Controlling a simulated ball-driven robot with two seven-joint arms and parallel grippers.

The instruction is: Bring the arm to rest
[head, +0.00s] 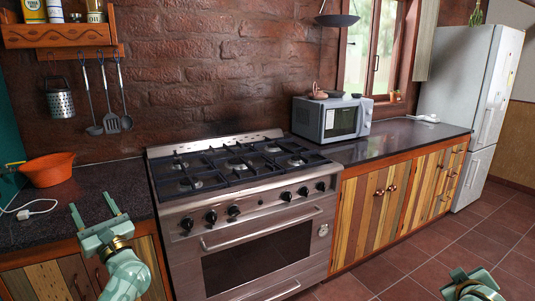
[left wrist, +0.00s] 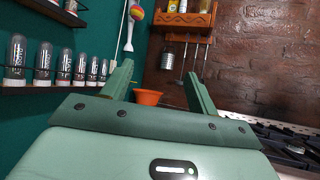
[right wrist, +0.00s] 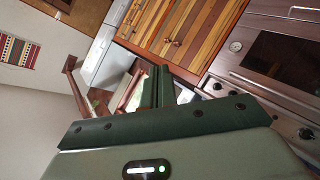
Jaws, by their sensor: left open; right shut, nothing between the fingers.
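My left gripper (head: 97,216) is in the head view at the lower left, in front of the dark counter left of the stove. Its two fingers are apart and nothing is between them. The left wrist view also shows the open fingers (left wrist: 160,88), with an orange bowl seen between them in the distance. My right gripper (head: 468,277) is at the lower right corner of the head view, over the tiled floor. In the right wrist view its fingers (right wrist: 158,88) are together with nothing held.
A stove (head: 245,215) stands between the left counter (head: 95,190) and the right counter (head: 400,138). The orange bowl (head: 47,170) and a white cable (head: 28,210) lie on the left counter. A microwave (head: 332,120) sits right of the stove, a fridge (head: 470,95) beyond. The floor (head: 440,240) at right looks clear.

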